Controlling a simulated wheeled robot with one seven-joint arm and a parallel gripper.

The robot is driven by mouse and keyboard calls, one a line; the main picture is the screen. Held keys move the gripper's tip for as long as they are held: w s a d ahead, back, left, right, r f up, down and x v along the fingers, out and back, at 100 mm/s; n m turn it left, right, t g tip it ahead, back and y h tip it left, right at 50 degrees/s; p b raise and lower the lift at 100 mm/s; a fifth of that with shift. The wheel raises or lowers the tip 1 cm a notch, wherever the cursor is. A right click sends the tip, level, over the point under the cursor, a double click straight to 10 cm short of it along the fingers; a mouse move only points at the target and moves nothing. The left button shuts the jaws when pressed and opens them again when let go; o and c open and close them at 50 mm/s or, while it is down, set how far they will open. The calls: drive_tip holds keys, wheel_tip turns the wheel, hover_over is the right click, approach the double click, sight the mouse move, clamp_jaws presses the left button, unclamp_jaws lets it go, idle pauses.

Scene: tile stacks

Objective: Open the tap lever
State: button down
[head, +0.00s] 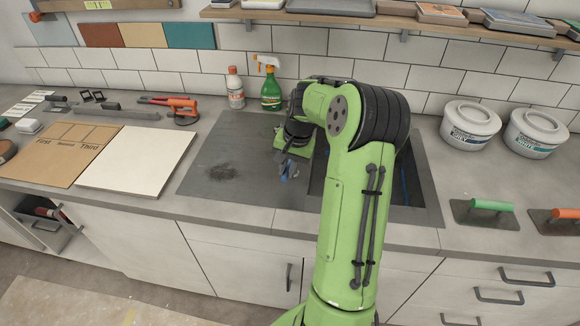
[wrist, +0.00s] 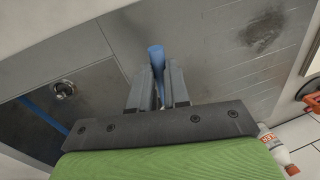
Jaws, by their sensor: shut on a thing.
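My gripper (head: 284,167) is over the grey drainboard, left of the sink (head: 402,185) in the head view. Its fingers (wrist: 158,85) are shut on a slim blue piece (wrist: 156,54) with a rounded end, which sticks out past the fingertips in the wrist view. Some blue (head: 291,172) also shows at the fingers in the head view. I cannot tell whether this is a lever or a loose thing. I cannot make out a tap in the head view; my arm covers part of the sink.
A green spray bottle (head: 270,88) and a white bottle (head: 235,88) stand behind the drainboard. Boards (head: 140,160) lie at the left. White tubs (head: 470,122) and a green-handled trowel (head: 487,207) are at the right. The drainboard's left part, with a dark smudge, is clear.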

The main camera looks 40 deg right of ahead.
drive_tip(key=w+m, duration=0.1)
drive_tip(key=a+m, duration=0.1)
drive_tip(key=m, duration=0.1)
drive_tip(key=shift+w+h, duration=0.3)
drive_tip(key=shift+w, duration=0.1)
drive_tip(key=w+m, duration=0.1)
drive_tip(key=m, duration=0.2)
drive_tip(key=shift+w+a+h, duration=0.2)
drive_tip(key=shift+w+h, duration=0.1)
drive_tip(key=shift+w, duration=0.05)
drive_tip(key=w+m, duration=0.1)
drive_tip(key=w+m+p, duration=0.1)
drive_tip(key=m, duration=0.1)
drive_tip(key=shift+h, duration=0.3)
drive_tip(key=shift+w+d+m+h, duration=0.2)
drive_tip(key=shift+w+m, duration=0.25)
drive_tip(key=shift+m, duration=0.45)
drive_tip(key=shift+w+d+m+h, duration=0.15)
drive_tip(key=shift+w+m, duration=0.3)
drive_tip(key=shift+m, duration=0.45)
drive_tip(key=shift+d, duration=0.1)
drive_tip(key=c, duration=1.1)
unclamp_jaws()
